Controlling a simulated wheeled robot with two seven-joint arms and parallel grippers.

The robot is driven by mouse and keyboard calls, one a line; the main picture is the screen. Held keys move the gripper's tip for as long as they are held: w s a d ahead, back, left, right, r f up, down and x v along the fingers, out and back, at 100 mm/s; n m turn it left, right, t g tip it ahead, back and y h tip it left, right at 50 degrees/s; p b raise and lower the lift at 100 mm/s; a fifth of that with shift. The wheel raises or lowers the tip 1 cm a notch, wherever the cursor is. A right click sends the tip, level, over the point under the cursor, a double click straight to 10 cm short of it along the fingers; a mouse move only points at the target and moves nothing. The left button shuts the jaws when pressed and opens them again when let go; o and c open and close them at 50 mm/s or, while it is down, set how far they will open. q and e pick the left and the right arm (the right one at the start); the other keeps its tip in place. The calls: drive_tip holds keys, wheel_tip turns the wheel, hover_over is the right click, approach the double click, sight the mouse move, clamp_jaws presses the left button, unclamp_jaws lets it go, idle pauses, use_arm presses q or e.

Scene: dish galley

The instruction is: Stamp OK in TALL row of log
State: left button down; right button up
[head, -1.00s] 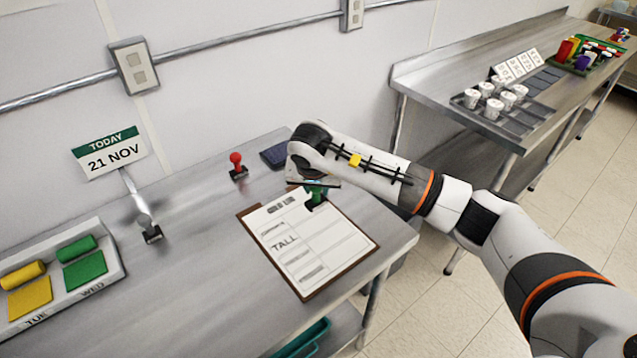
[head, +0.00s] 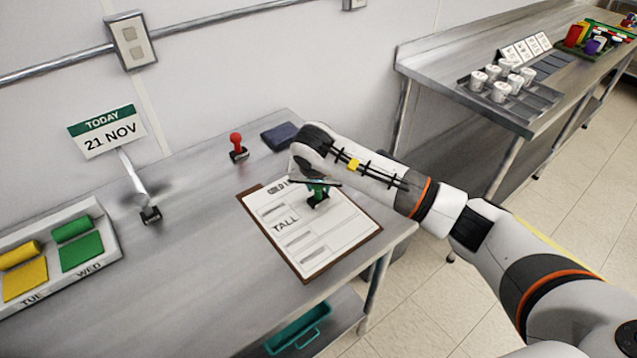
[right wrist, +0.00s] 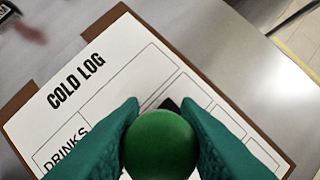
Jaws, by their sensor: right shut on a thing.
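The log is a white sheet headed COLD LOG on a brown clipboard (head: 318,262), lying on the steel counter. My right gripper (head: 317,184) is shut on a green stamp (head: 317,198) with a round knob (right wrist: 160,145), held upright over the sheet's upper middle, right of and above TALL in the head view. The knob and fingers hide the rows beneath. I cannot tell whether the stamp touches the paper. My left gripper is out of view.
A red-knobbed stamp (head: 237,146) and a dark pad (head: 280,136) stand behind the clipboard. A date sign (head: 108,131) reads 21 NOV. A tray (head: 112,255) with yellow and green cloths is at left. A second counter (head: 430,62) holds cups.

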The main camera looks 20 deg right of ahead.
drive_tip(key=shift+f+b, duration=0.5)
drive_tip(key=shift+f, duration=0.05)
idle(0.8)
drive_tip(key=shift+s+f, duration=0.15)
idle(1.3)
drive_tip(key=shift+r+p, duration=0.5)
drive_tip(key=shift+r, duration=0.7)
drive_tip(key=shift+r+p, duration=1.15)
drive_tip(key=shift+r, duration=1.25)
